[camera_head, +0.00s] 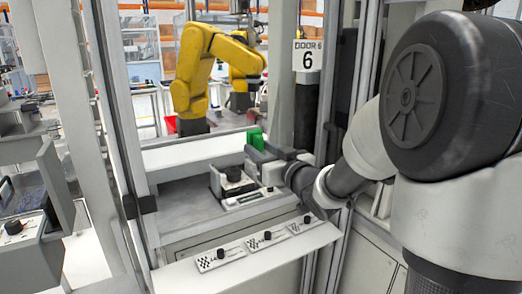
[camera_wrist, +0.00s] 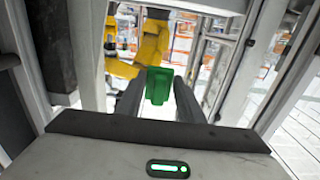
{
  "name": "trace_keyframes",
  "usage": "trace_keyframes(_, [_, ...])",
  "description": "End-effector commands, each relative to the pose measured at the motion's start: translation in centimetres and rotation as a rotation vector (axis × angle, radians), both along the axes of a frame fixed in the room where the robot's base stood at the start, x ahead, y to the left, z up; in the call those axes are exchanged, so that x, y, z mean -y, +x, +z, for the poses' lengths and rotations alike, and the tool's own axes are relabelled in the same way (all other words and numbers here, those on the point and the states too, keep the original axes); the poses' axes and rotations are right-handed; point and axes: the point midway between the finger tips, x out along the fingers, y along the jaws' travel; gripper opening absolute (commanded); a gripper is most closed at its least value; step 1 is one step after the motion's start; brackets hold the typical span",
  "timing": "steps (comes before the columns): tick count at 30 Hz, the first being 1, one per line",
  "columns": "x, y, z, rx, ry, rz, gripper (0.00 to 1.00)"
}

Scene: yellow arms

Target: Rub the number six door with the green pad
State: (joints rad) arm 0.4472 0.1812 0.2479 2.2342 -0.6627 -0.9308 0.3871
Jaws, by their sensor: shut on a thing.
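My gripper (camera_head: 254,152) is shut on the green pad (camera_head: 256,138), which stands up between its fingertips. In the wrist view the green pad (camera_wrist: 158,86) sits between the two dark fingers of my gripper (camera_wrist: 158,100). The number six door shows as a clear panel in a grey metal frame (camera_head: 118,110), with a "DOOR 6" sign (camera_head: 308,58) on its right. The pad is in front of the lower right part of this panel. I cannot tell whether it touches the panel.
A white ledge (camera_head: 245,255) with several dark-knobbed plates runs below the door. A yellow robot arm (camera_head: 195,75) is behind the door. Frame posts stand on both sides.

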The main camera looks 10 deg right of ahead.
Motion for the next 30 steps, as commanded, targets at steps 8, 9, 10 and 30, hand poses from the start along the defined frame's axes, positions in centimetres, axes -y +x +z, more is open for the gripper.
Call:
trace_keyframes(8, [-0.1,0.3,0.0,0.000,0.000,0.000,0.17])
trace_keyframes(9, [-0.1,0.4,0.0,0.000,0.000,0.000,0.17])
trace_keyframes(10, [-0.1,0.4,0.0,0.000,0.000,0.000,0.17])
trace_keyframes(30, [-0.6,1.7,0.0,0.000,0.000,0.000,0.17])
